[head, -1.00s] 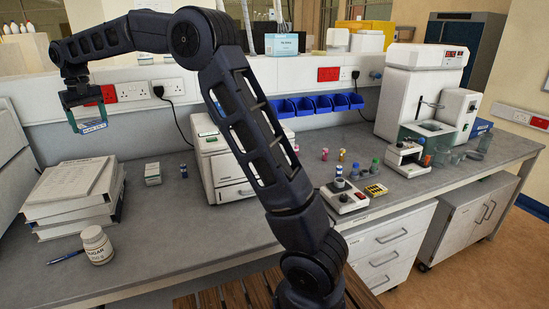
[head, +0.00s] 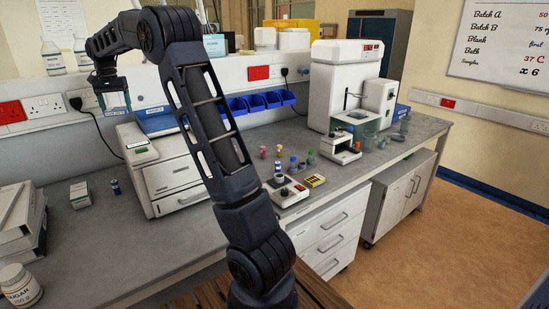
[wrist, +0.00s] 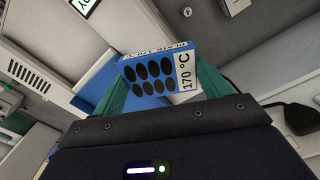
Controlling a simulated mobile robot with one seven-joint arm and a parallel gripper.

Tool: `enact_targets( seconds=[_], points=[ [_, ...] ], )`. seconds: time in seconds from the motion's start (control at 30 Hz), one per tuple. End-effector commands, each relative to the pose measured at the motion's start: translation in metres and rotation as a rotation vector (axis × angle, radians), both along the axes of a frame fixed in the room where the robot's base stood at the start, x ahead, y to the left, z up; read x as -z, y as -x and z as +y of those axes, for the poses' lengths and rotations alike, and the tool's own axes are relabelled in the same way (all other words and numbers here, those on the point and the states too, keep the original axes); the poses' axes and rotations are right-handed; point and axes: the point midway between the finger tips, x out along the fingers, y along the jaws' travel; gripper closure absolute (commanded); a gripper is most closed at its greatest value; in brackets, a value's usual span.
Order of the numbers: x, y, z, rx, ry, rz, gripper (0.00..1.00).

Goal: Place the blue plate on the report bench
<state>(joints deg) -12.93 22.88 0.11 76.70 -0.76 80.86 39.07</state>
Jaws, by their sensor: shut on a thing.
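The blue plate (wrist: 150,70) is in the wrist view, with rows of dark ovals and a white label reading "170 °C". My gripper (wrist: 155,85) is shut on it, with a green finger on each side. In the head view my gripper (head: 113,98) is at the upper left, raised above the grey bench (head: 95,235), and the plate (head: 116,112) shows only as a small labelled edge under the fingers. I cannot tell from the pictures which surface is the report bench.
A white machine (head: 165,180) with a blue item (head: 155,122) on top stands right of my gripper. Binders (head: 20,235) and a sugar jar (head: 18,287) are at left. A tall white instrument (head: 340,85) stands at the back. Open floor (head: 450,240) lies right.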

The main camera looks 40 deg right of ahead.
Motion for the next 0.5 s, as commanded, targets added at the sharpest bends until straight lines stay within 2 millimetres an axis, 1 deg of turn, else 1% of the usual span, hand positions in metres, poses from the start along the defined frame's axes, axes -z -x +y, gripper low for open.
enact_targets(
  seconds=[0.03,0.23,0.37,0.4,0.47,0.5],
  points=[
    [0.000,-0.004,-0.024,0.059,0.000,-0.001,0.45],
    [0.000,-0.011,-0.112,0.296,0.003,-0.002,0.45],
    [0.000,-0.010,-0.169,0.452,0.005,-0.003,0.45],
    [0.000,-0.009,-0.187,0.500,0.005,-0.002,0.45],
    [0.000,-0.006,-0.213,0.571,0.004,-0.002,0.45],
    [0.000,-0.004,-0.230,0.619,0.005,-0.003,0.45]
  ],
)
